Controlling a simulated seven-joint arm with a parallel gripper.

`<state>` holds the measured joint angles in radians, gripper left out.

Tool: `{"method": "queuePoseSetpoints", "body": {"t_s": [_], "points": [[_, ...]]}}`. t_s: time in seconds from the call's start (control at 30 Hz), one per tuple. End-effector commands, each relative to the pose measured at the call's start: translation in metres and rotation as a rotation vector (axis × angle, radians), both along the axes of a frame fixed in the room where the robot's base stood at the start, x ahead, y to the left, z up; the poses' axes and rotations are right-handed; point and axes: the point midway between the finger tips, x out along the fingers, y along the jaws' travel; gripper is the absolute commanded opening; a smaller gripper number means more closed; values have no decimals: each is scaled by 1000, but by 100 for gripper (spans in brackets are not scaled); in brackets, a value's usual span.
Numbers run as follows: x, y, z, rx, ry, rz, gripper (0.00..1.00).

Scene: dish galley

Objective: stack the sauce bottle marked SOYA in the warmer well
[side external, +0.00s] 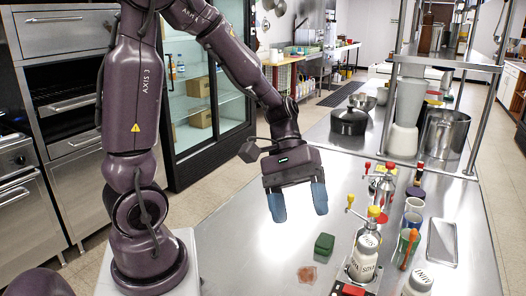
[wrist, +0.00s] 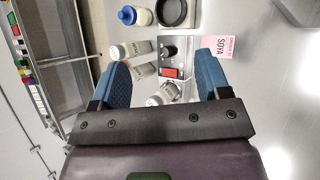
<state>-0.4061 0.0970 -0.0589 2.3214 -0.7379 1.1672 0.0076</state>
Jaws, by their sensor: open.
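My gripper (side external: 299,204) is open and empty, pointing down above the counter, left of the bottles. In the wrist view its blue fingers (wrist: 162,62) are wide apart. A white bottle (side external: 365,262) with dark lettering stands at a steel unit with a red switch (side external: 352,290), which appears to be the warmer. Another white lettered bottle (side external: 418,283) stands to its right. The wrist view shows several pale bottles (wrist: 131,50) beside the switch panel (wrist: 169,56). I cannot read which is SOYA. A pink card (wrist: 216,44) reads SOYA. The well opening is not clearly visible.
A green block (side external: 324,244) and a pinkish patch (side external: 307,274) lie below my gripper. Pump tops with red and yellow knobs (side external: 375,212), cups (side external: 413,204) and a steel tray (side external: 442,242) crowd the right. A shelf post (side external: 476,120) stands behind. The counter's left is clear.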

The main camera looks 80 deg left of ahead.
Motion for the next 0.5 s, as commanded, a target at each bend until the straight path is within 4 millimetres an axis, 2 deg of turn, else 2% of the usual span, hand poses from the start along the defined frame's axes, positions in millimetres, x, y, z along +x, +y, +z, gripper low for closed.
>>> {"method": "queuePoseSetpoints", "body": {"t_s": [0.03,0.2,0.4,0.5], "points": [[-9,-3,12,97,-74,-81,70],[-33,2,42,412,-317,-317,70],[-51,13,77,710,-598,-504,70],[-55,17,89,802,-694,-552,70]]}}
